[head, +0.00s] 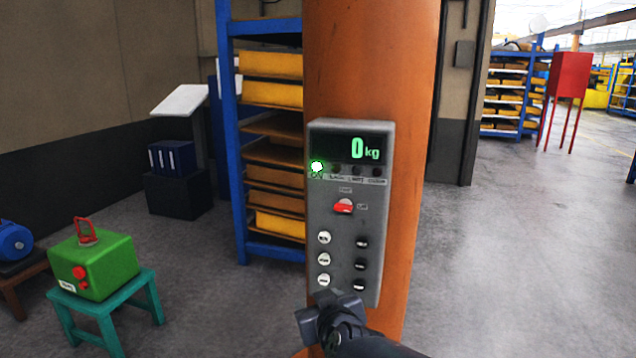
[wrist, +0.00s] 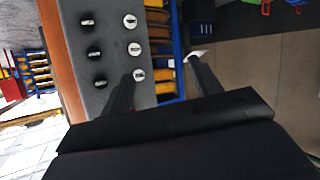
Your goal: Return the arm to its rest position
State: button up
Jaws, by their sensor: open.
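My gripper (head: 326,303) is at the lower part of the grey control box in the head view, seen from behind, with its dark arm coming in from the bottom right. In the wrist view my gripper (wrist: 158,72) has its two dark fingers apart with nothing between them. One finger overlaps the edge of the control box (wrist: 100,15), near a lower white button; I cannot tell whether it touches. The control box (head: 345,270) is fixed to an orange column (head: 372,60).
A blue motor-like object (head: 14,241) rests at the far left. A blue rack (head: 229,120) stands behind the column. The floor at right (head: 520,250) is clear.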

jog(key=s+d+f+g+h+b, duration=0.2)
jog(key=s+d+f+g, duration=0.1)
jog(key=s+d+f, duration=0.2)
jog(key=s+d+f+m+g+h+b, duration=0.1)
jog(key=s+d+f+g+h+b, duration=0.1)
jog(key=s+d+f, duration=0.4)
jog(key=s+d+f+g+h+b, duration=0.1)
jog(key=s+d+f+g+b, duration=0.3)
jog(key=s+f, duration=0.8)
jog(key=s+d+g, duration=0.2)
jog(key=s, duration=0.3)
jog(key=shift+d+h, duration=0.25)
jog(key=shift+h, duration=0.15)
